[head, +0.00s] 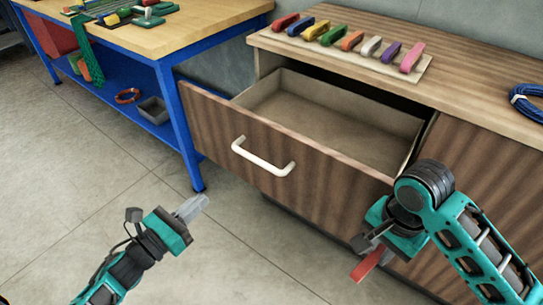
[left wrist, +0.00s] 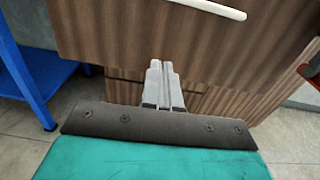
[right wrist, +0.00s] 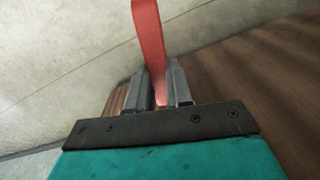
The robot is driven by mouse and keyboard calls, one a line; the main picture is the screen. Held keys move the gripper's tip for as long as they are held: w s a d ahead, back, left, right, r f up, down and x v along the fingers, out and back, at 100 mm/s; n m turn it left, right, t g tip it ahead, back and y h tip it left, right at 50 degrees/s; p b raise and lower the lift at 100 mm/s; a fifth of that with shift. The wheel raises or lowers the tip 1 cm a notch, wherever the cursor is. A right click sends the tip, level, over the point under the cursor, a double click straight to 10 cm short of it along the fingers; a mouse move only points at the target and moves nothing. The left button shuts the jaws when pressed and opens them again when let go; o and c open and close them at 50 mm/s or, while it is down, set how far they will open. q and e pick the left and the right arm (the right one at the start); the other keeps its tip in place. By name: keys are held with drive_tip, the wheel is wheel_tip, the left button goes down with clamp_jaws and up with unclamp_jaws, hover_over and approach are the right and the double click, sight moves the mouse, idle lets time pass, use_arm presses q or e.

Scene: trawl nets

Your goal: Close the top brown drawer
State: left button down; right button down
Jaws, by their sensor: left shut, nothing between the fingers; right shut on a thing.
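The top brown drawer (head: 290,160) stands pulled out of the wooden cabinet, and its inside looks empty. It has a white bar handle (head: 262,158) on its front. The handle also shows at the top of the left wrist view (left wrist: 212,8). My left gripper (head: 192,208) is shut and empty, in front of and below the handle, apart from it. My right gripper (head: 364,254) is in front of the cabinet near the drawer's right end. It is shut on a red strip-like object (head: 367,266), which also shows in the right wrist view (right wrist: 149,40).
Several coloured handles lie in a row on a board (head: 345,50) on the cabinet top. A blue cable coil (head: 526,103) lies at the right. A blue-framed workbench (head: 180,110) stands close to the drawer's left side. The floor in front is clear.

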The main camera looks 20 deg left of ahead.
drive_tip(key=shift+w+d+f, duration=0.1)
drive_tip(key=shift+w, duration=0.15)
use_arm(q)
drive_tip(key=x, duration=1.4)
drive_tip(key=shift+w+d, duration=0.1)
drive_tip(key=shift+w, duration=0.2)
use_arm(e)
drive_tip(key=shift+f, duration=0.2)
